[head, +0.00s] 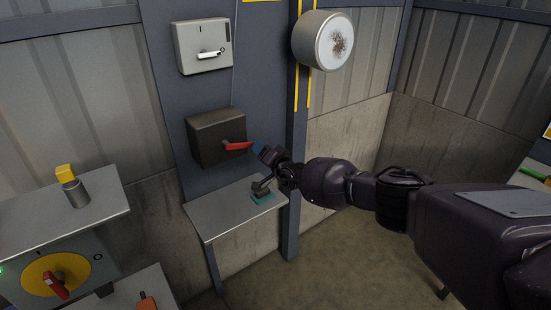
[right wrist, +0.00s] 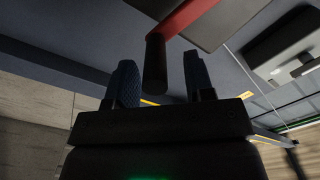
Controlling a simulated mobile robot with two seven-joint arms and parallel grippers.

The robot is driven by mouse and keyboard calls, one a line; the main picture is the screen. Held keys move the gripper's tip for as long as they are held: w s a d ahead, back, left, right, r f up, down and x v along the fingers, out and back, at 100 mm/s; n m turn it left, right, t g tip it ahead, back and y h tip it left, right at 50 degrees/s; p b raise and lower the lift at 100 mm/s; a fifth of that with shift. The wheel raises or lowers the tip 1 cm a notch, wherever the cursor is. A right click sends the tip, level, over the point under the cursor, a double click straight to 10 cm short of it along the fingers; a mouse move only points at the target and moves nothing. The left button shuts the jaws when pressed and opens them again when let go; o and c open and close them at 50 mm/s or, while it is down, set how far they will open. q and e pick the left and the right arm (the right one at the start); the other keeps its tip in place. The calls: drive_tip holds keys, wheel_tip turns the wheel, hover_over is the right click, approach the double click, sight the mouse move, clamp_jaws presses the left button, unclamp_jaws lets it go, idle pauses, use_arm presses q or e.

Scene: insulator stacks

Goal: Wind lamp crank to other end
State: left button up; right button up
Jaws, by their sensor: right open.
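The crank (head: 236,146) is a red arm on the front of a dark box (head: 208,138) mounted on the blue-grey panel. It points right in the head view. In the right wrist view the red arm (right wrist: 190,17) ends in a dark cylindrical knob (right wrist: 155,66). My right gripper (head: 267,154) is open, just right of the crank's end. In the right wrist view the knob appears between its two blue fingers, with gaps on both sides; contact is not visible. A round white lamp-like drum (head: 322,40) hangs above right. My left gripper is not in view.
A grey switch box (head: 203,47) with a white lever is above the crank box. A small shelf (head: 217,212) with a teal-based lever (head: 262,194) sits just below my gripper. At left are a yellow-topped post (head: 73,187) and a red knob on a yellow disc (head: 57,278).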

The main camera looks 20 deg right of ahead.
drive_tip(key=p+v, duration=0.1)
drive_tip(key=v, duration=0.8)
drive_tip(key=shift+s+p, duration=0.15)
drive_tip(key=shift+p, duration=0.15)
